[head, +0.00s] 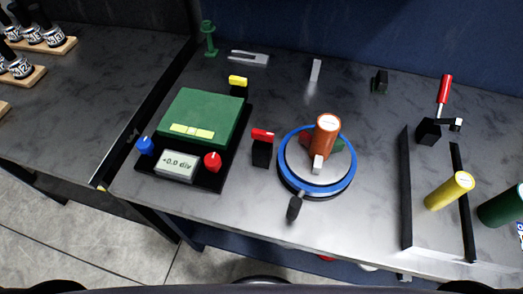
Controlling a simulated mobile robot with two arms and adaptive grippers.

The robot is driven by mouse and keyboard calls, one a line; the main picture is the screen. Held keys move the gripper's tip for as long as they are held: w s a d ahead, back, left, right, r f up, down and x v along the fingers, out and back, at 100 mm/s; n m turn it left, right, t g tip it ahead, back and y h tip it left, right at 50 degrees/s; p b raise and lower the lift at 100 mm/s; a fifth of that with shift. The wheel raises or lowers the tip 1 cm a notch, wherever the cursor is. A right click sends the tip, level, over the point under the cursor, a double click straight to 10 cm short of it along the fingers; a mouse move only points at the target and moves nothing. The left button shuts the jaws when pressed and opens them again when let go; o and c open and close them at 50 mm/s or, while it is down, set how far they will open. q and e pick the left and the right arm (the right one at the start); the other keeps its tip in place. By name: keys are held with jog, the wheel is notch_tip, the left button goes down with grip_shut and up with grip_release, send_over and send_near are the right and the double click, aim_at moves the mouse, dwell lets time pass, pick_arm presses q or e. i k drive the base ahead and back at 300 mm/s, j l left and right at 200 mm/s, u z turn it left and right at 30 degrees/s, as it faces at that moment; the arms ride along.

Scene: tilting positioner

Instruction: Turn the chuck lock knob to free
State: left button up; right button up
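A round turntable with a blue rim (286,178) and a grey top stands on the grey bench. An orange cylinder (327,140) with a pale top stands upright on it, with a small light grey block (318,164) in front. Red and green pieces show beside the cylinder, partly hidden by it. A black knob or handle (294,208) sticks out at the turntable's front edge. A black block with a red top (262,148) stands left of the turntable. No label shows which part is the chuck lock knob, and its setting cannot be read. Neither gripper is in view.
Left is a green-topped device (201,117) with a blue knob (145,146), red knob (212,161) and display (177,164). Right are black rails (406,190), a yellow cylinder (449,190) and a red-handled clamp (444,90). Bare bench lies between turntable and rails.

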aim_at(264, 136)
jog(key=k+l+z, duration=0.1)
jog(key=k+l, duration=0.2)
jog(key=k+l+z, duration=0.15)
jog(key=l, duration=0.25)
jog(key=k+l+z, duration=0.1)
jog(key=k+l, duration=0.25)
jog(key=l, duration=0.1)
